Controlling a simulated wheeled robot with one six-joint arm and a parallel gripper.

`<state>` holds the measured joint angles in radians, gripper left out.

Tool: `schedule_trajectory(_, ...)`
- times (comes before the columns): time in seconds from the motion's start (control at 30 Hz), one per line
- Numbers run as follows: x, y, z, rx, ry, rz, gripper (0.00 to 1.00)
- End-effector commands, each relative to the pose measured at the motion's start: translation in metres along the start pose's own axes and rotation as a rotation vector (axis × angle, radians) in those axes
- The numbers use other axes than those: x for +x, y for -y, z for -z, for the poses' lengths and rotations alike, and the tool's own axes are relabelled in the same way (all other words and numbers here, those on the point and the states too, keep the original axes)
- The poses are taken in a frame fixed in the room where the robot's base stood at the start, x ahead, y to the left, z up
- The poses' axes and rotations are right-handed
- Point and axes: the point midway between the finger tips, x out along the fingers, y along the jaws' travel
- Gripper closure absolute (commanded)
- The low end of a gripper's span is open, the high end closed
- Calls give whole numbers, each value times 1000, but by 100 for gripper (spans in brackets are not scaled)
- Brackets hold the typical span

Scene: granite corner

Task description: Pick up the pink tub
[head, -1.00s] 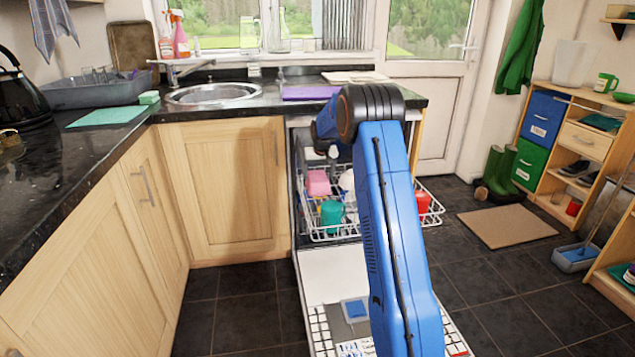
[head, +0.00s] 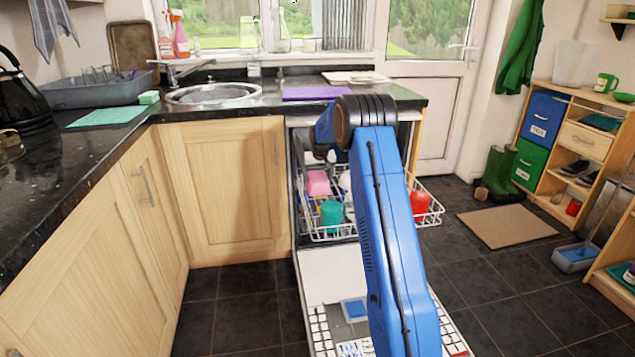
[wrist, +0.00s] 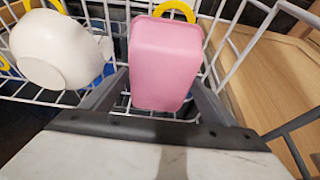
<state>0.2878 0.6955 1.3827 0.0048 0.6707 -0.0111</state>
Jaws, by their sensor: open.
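The pink tub (wrist: 165,62) stands in the wire dishwasher rack in the wrist view, its flat side toward the camera. My gripper (wrist: 160,80) is open, with one dark finger on each side of the tub's lower part. I cannot tell whether either finger touches it. In the head view the pink tub (head: 318,183) sits at the left of the pulled-out upper rack. My arm hides part of the rack there.
A white bowl (wrist: 54,48) leans left of the tub in the rack. A yellow ring (wrist: 176,9) shows behind the tub. A teal cup (head: 332,214) and a red cup (head: 420,203) are also in the rack. A wooden cabinet (head: 222,185) stands to the left.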

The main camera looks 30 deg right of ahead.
Motion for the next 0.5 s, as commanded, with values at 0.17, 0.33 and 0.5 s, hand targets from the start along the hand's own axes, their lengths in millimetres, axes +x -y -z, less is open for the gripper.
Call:
schedule_trajectory(0.17,2,0,-1,0,0,0,19)
schedule_trajectory(0.33,2,0,-1,0,0,0,19)
schedule_trajectory(0.5,2,0,-1,0,0,0,29)
